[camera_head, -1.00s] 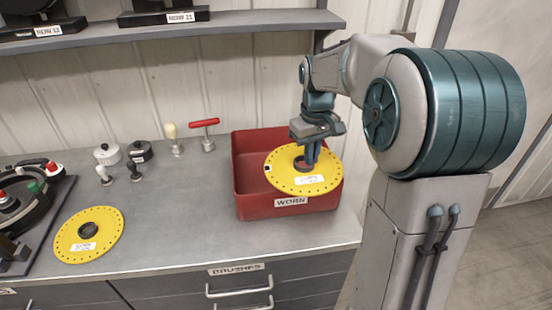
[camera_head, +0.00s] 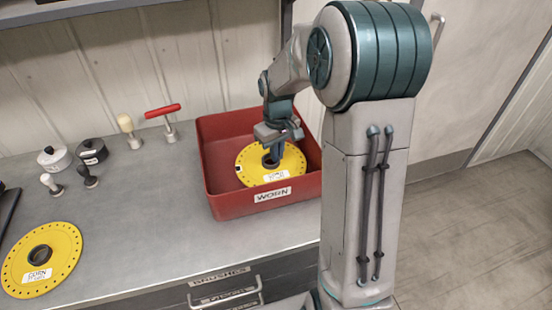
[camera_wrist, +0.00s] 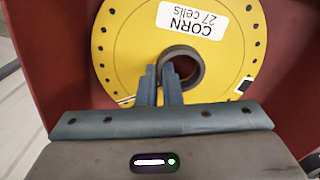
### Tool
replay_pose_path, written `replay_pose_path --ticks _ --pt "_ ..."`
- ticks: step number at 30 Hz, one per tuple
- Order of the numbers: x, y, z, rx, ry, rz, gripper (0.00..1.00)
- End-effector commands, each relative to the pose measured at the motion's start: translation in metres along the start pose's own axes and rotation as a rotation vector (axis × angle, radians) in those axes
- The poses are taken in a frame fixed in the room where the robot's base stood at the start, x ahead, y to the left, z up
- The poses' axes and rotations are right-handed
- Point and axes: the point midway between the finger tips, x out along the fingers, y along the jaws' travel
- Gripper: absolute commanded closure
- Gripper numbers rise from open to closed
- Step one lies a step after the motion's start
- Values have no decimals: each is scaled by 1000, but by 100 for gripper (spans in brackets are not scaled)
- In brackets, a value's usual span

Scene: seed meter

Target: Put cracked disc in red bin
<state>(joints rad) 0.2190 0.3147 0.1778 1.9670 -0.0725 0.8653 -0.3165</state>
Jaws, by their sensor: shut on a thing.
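A yellow disc (camera_head: 250,166) with small holes round its edge is inside the red bin (camera_head: 228,205), which is marked WORN. My gripper (camera_head: 271,158) is shut on the dark ring at the disc's centre. In the wrist view the fingers (camera_wrist: 160,84) grip the near left side of the ring, and the disc (camera_wrist: 130,45) bears a label reading CORN 27 cells. Dark marks show near its edge on both sides; I cannot tell whether a crack is there. The red bin wall (camera_wrist: 55,75) surrounds it. Whether the disc touches the bin floor is unclear.
Another yellow disc (camera_head: 58,245), labelled CORN, lies at the counter's left front. A red-handled tool (camera_head: 164,120), a cream-knobbed tool (camera_head: 128,130), two lidded pots and two small knobs stand behind. The counter (camera_head: 150,230) left of the bin is clear.

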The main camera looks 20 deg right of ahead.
Motion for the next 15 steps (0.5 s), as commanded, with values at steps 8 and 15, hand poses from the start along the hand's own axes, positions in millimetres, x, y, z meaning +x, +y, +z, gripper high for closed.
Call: replay_pose_path --ticks 8,15 --pt "30 0 0 0 -1 0 100" --pt "31 0 0 0 -1 0 100"
